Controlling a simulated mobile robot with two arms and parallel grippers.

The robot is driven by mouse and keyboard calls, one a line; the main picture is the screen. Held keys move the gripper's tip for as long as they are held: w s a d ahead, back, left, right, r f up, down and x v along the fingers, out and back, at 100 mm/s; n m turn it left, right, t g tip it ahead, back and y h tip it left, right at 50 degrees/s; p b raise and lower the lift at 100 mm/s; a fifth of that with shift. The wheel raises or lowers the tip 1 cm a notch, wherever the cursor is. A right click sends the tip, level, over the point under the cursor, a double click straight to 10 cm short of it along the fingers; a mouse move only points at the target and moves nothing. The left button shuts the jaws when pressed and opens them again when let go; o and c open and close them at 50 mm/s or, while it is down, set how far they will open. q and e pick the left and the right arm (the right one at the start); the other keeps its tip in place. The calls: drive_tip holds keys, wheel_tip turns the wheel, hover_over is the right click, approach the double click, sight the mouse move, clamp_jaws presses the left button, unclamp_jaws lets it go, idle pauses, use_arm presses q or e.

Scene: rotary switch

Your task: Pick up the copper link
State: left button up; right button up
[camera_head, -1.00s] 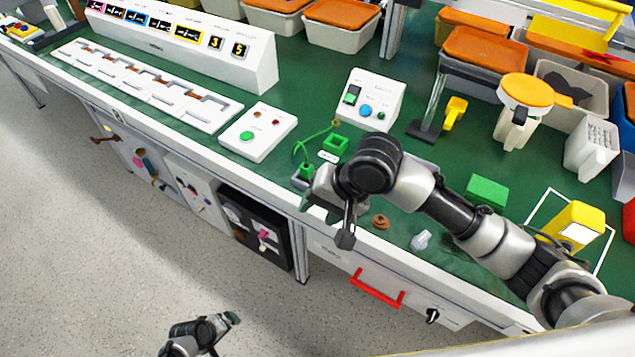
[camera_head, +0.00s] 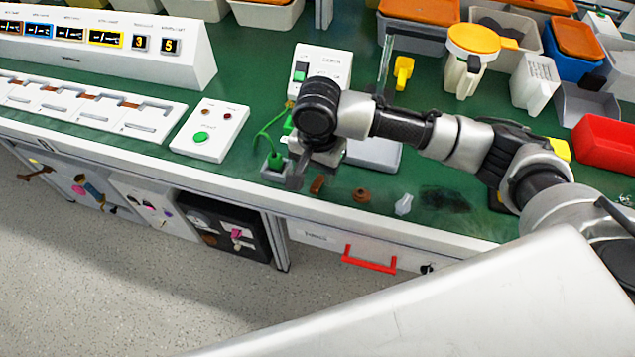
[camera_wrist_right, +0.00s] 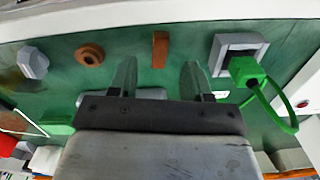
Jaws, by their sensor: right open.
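The copper link (camera_head: 317,185), a small flat brown bar, lies on the green bench top near the front edge. It also shows in the right wrist view (camera_wrist_right: 160,49), upright in the picture and beyond the fingertips. My right gripper (camera_head: 304,168) is above the bench just behind the link, apart from it. In the right wrist view its two fingers (camera_wrist_right: 158,78) are spread and empty, with the link lined up with the gap between them. My left gripper is not in view.
A grey square socket (camera_wrist_right: 238,52) with a green plug (camera_wrist_right: 244,70) and cable sits beside the link. A round copper ring (camera_head: 361,195) and a clear faceted piece (camera_head: 404,204) lie on the other side. A white button box (camera_head: 209,130) stands to the left.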

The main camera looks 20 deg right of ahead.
sight(317, 183)
wheel_tip(317, 183, down, 4)
drive_tip(key=shift+s+r, duration=0.1)
drive_tip(key=c, duration=0.9)
clamp_jaws()
drive_tip(key=shift+r, duration=0.1)
